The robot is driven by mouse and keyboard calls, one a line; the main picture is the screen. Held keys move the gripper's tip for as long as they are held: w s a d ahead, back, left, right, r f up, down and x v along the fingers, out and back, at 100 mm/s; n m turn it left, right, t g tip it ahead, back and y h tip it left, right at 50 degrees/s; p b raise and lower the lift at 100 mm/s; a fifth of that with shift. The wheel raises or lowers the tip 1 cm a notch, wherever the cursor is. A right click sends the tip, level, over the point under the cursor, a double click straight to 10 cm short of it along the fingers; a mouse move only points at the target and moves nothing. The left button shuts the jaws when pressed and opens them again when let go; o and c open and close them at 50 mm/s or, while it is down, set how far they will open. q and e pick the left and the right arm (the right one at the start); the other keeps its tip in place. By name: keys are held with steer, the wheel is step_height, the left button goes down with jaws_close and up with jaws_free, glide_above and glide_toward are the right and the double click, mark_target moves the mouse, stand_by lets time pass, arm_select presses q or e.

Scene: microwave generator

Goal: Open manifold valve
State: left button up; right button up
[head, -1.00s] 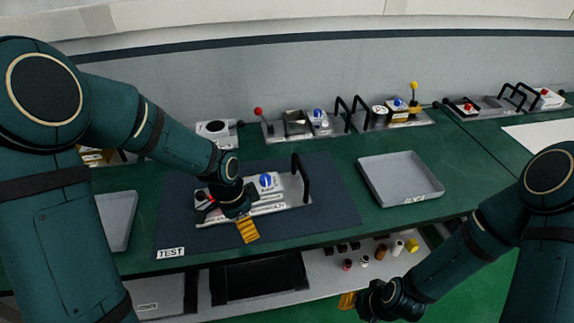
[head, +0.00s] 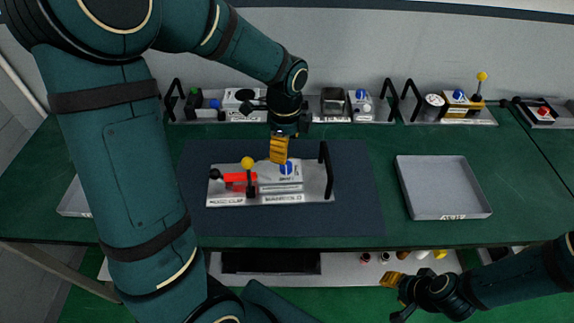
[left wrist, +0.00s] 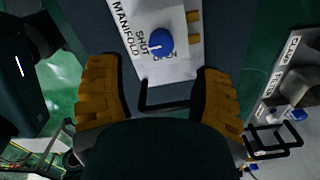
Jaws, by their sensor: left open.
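The manifold (head: 285,182) is a white block with a blue knob (head: 286,168), on a metal plate with a black handle at its right end. In the left wrist view the blue knob (left wrist: 159,43) sits beside the words SHUT and OPEN; its small white mark faces the SHUT side. My left gripper (head: 279,150) hangs just behind the manifold in the head view. In the left wrist view its yellow fingers (left wrist: 157,72) are spread wide with the knob between them in the picture, not visibly touching. My right gripper (head: 397,281) is low at the right; its fingertips are unclear.
A red clamp (head: 238,180) and a yellow-ball lever (head: 248,164) stand left of the manifold on the same plate. A dark mat (head: 350,212) lies beneath. A grey tray (head: 443,190) is to the right. Several modules line the table's back, close behind my left gripper.

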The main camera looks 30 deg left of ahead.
mark_target(286, 165)
arm_select(q)
step_height(286, 165, down, 8)
steer(key=shift+w+r+b, duration=0.1)
steer(key=shift+b, duration=0.45)
jaws_close()
